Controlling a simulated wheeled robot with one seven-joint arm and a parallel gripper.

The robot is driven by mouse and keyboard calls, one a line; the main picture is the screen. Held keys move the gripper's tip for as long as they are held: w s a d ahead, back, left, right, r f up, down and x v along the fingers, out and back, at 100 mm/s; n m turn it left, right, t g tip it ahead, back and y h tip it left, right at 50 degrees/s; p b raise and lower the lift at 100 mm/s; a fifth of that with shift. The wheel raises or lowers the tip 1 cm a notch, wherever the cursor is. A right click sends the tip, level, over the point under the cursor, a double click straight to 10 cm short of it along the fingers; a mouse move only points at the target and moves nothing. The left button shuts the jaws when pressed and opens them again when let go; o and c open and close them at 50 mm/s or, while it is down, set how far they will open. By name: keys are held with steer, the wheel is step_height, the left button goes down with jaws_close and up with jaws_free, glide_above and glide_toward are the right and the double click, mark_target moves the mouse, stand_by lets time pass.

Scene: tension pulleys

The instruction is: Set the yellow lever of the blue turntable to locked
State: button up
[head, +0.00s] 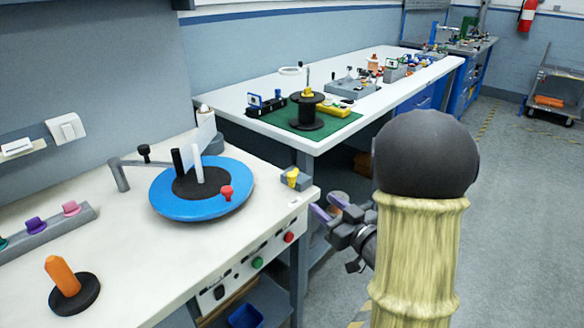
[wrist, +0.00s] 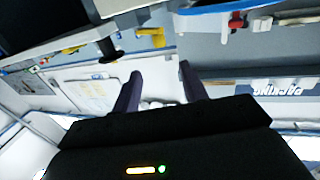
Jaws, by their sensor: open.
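The blue turntable (head: 168,196) lies on the near white workbench, a blue disc with a dark centre, a black and a white post, and a red knob on its rim. The yellow lever (head: 292,176) sits on a small grey block to its right, at the bench's right edge. Its exact setting is too small to tell. My gripper (head: 327,206) is beyond the bench edge, right of and slightly below the lever, apart from it. The wrist view shows its two purple fingers (wrist: 160,70) spread and empty. A yellow piece there (wrist: 150,33) may be the lever; I cannot tell.
A grey arm with a black knob (head: 144,152) reaches over the disc's left. An orange peg on a black base (head: 64,279) stands at the front left. Buttons (head: 258,263) line the bench front.

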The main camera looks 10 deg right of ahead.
mark_target(295, 179)
steer(key=shift+w+r+p, duration=0.15)
steer(key=shift+r+p, duration=0.05)
steer(key=shift+p, duration=0.6)
steer(key=x, duration=1.4)
steer(key=shift+w+a+f, duration=0.2)
steer(key=shift+w+f, duration=0.05)
jaws_close()
